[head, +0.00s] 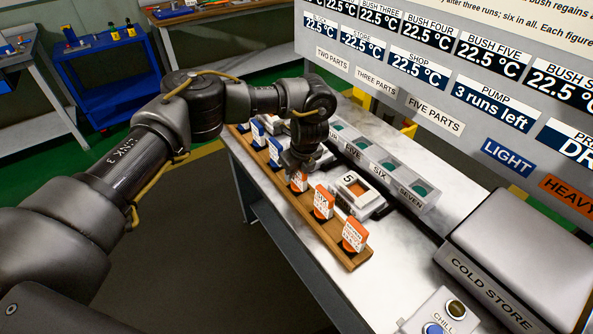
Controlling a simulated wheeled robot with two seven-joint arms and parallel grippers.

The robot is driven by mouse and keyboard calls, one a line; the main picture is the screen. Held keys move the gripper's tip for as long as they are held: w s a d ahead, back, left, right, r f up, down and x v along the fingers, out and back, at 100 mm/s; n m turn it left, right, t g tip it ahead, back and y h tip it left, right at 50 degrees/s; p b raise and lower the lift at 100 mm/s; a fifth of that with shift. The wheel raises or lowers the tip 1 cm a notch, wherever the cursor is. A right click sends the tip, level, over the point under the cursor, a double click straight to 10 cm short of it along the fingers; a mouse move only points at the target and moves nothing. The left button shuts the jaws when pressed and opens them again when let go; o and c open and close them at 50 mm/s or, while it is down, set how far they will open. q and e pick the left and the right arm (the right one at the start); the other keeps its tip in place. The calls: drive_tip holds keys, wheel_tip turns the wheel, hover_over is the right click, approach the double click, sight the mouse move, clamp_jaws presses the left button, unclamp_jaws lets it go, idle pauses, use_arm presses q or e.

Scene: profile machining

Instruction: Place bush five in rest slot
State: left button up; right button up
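My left gripper (299,168) points down over the wooden rack (287,207). Its fingertips are at an orange bush (298,182), which is partly hidden. The small tag on this bush is too blurred to read for sure, so I cannot confirm that it is bush five. I cannot tell whether the fingers are closed on it or just around it. Two more orange tagged bushes, a middle one (322,203) and a front one (353,235), stand in the rack. A grey slotted block (404,184) behind carries labels including FIVE, SIX and SEVEN. My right gripper is not in view.
Blue tagged bushes (275,151) stand at the rack's far end. A white device marked 5 (357,193) sits between rack and grey block. A cold store (520,245) and a chill button box (446,313) stand at right. Bare tabletop (385,270) lies before the rack's near end.

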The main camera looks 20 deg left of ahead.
use_arm(q)
drive_tip(key=shift+r, duration=0.1)
drive_tip(key=shift+r, duration=0.3)
drive_tip(key=v, duration=1.1)
drive_tip(key=shift+s+d+r+b, duration=0.1)
drive_tip(key=shift+d+r+b, duration=0.1)
drive_tip(key=shift+r+b, duration=0.1)
drive_tip(key=shift+f, duration=0.1)
